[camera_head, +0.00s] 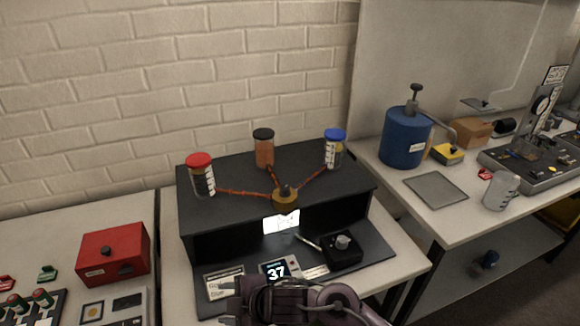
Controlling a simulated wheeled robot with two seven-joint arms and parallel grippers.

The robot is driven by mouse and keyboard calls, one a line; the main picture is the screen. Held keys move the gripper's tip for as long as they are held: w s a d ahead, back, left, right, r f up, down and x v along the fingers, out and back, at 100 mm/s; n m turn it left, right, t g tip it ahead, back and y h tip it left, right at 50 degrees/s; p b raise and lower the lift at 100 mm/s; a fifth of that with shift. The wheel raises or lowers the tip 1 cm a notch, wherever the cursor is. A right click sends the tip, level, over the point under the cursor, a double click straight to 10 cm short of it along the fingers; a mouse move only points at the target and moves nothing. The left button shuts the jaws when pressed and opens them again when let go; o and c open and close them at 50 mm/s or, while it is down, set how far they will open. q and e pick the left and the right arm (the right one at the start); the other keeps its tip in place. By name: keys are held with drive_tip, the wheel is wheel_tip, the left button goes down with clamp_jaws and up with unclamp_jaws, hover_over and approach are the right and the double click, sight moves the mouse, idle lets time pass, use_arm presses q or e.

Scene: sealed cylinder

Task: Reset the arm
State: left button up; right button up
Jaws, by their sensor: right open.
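My right gripper (228,303) shows at the bottom centre, with its arm coming in from the lower right. Its jaws point left and are open, with nothing seen between them. It is in front of the black console (280,200), over the console's front edge near a small display reading 37 (277,272). My left gripper is not in view.
On the console stand a red-lidded jar (201,176), a black-lidded jar (264,149) and a blue-lidded jar (334,150), linked by tubes to a brass hub (286,198). A red box (114,255) is left; a blue cylinder (404,138) stands on the right table.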

drive_tip(key=d+r+m+t+h, duration=0.25)
drive_tip(key=d+m+h, duration=0.25)
drive_tip(key=d+m, duration=0.9)
drive_tip(key=s+d+f+m+g+h, duration=0.1)
drive_tip(key=s+d+m+g+h, duration=0.15)
drive_tip(key=s+d, duration=0.5)
drive_tip(key=s+d+f+m+g+h, duration=0.1)
drive_tip(key=s+d+m, duration=0.25)
drive_tip(key=d, duration=0.75)
wheel_tip(320, 180, down, 30)
drive_tip(key=s+g, duration=0.1)
drive_tip(key=s, duration=0.1)
drive_tip(key=s+d+f, duration=0.1)
drive_tip(key=s+f, duration=0.8)
drive_tip(key=s, duration=0.1)
drive_tip(key=s+d+f+g+b, duration=0.1)
drive_tip(key=s+d+f, duration=0.1)
drive_tip(key=s+f, duration=0.8)
drive_tip(key=shift+s+d+f+n+h, duration=0.2)
drive_tip(key=shift+d+n+h, duration=0.1)
drive_tip(key=shift+n+h, duration=0.1)
